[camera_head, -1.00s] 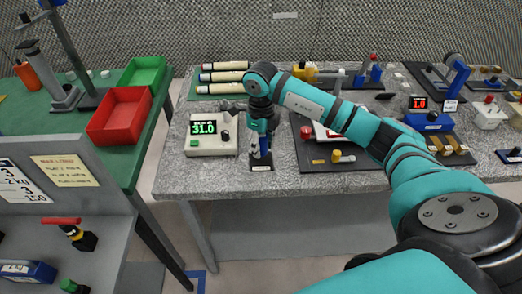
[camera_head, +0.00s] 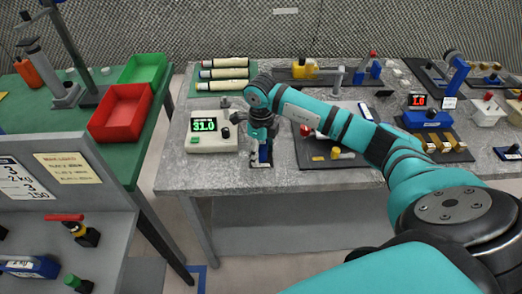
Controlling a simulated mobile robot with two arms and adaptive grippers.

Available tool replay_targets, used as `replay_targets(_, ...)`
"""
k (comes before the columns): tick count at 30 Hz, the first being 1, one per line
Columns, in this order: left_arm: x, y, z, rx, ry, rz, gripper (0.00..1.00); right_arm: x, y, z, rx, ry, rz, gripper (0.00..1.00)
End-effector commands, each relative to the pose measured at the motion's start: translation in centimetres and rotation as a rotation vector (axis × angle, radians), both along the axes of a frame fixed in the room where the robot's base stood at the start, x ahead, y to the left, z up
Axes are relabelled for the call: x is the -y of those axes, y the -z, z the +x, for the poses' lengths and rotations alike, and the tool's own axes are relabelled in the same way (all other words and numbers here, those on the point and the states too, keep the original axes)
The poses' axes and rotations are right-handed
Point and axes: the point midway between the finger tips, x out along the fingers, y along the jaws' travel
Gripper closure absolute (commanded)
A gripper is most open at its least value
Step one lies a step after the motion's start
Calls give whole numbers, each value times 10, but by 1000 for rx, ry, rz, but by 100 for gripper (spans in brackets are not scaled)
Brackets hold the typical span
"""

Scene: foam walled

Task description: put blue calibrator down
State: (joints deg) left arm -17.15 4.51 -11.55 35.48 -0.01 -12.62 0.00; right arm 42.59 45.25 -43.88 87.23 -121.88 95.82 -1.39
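A small blue upright piece on a dark base, which looks like the blue calibrator (camera_head: 266,153), stands near the front edge of the grey stone-topped table. It is upright, and my gripper partly hides it. My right gripper (camera_head: 258,152) comes down over it from above, its pale fingertips at or beside the blue piece. I cannot tell whether the fingers press on it or stand apart. My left gripper is not in view.
A white meter reading 31.0 (camera_head: 209,131) stands just left of my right gripper. A dark board (camera_head: 317,161) with small parts lies close on the right. Several cream tubes (camera_head: 224,74) lie behind. The table edge is close in front.

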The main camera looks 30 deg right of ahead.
Motion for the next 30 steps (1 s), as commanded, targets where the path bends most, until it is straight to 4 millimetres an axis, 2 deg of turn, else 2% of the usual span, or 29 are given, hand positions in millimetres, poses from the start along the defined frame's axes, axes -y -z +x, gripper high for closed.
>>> replay_targets(6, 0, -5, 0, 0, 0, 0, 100, 0, -6, 0, 0, 0, 0, 42)
replay_targets(8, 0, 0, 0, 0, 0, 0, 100, 0, -9, 1, 4, -1, 1, 42)
replay_targets(11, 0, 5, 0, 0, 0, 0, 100, 0, -25, 2, 7, -1, -1, 42)
replay_targets(21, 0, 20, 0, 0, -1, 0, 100, 0, -97, 1, 6, 0, 0, 42)
replay_targets(25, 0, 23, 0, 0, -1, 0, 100, 0, -114, 1, 4, 0, 0, 42)
replay_targets(30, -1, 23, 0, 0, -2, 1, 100, 0, -123, 0, 1, 1, 0, 42)
